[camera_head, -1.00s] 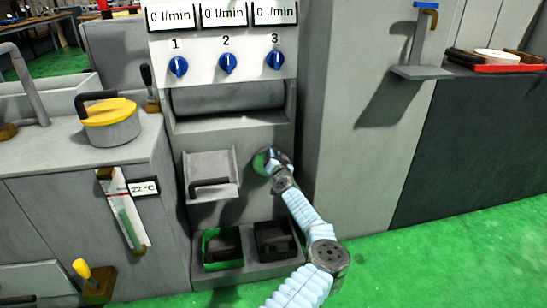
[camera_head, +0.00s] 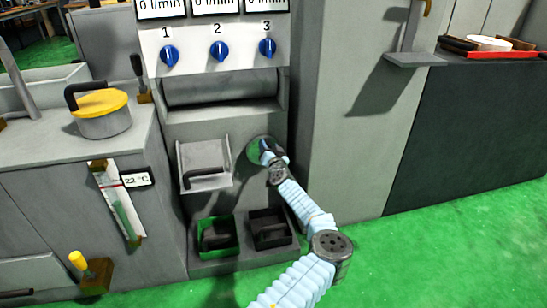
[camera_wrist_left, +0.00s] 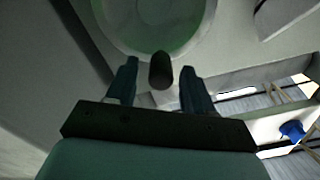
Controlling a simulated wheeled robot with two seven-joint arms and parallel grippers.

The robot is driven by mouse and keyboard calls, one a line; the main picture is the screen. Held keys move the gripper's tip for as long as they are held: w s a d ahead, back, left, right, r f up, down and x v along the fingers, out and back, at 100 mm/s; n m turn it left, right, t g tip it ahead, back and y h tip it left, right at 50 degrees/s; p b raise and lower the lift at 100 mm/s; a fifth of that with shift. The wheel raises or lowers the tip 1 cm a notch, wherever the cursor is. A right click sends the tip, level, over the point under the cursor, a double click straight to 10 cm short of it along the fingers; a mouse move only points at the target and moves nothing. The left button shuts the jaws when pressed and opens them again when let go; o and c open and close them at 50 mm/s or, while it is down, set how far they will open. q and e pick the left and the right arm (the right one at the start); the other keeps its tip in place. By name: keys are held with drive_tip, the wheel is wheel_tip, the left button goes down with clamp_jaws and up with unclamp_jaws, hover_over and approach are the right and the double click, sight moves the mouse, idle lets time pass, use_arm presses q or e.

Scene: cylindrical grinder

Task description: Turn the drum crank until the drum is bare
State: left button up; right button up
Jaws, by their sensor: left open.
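The drum (camera_head: 222,88) is a grey cylinder lying across the opening below the three blue knobs. The crank is a round pale-green disc (camera_head: 254,150) on the machine front, below and right of the drum. In the left wrist view the disc (camera_wrist_left: 185,40) has a dark, stubby handle (camera_wrist_left: 161,70) sticking out. My left gripper (camera_wrist_left: 158,78) is open, a finger on either side of this handle, with visible gaps. In the head view my left gripper (camera_head: 266,152) is at the disc and hides part of it. My right gripper is not in view.
A grey tray with a dark handle (camera_head: 205,165) sits left of the disc. A green-edged bin (camera_head: 217,236) and a black bin (camera_head: 270,228) stand below. A yellow-lidded pot (camera_head: 102,115) is on the left counter. The green floor (camera_head: 440,250) at right is clear.

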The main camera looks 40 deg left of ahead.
use_arm(q)
drive_tip(key=v, duration=1.1)
drive_tip(key=shift+s+d+p, duration=0.2)
drive_tip(key=shift+s+p, duration=0.05)
drive_tip(key=shift+p, duration=0.2)
drive_tip(key=shift+s, duration=0.1)
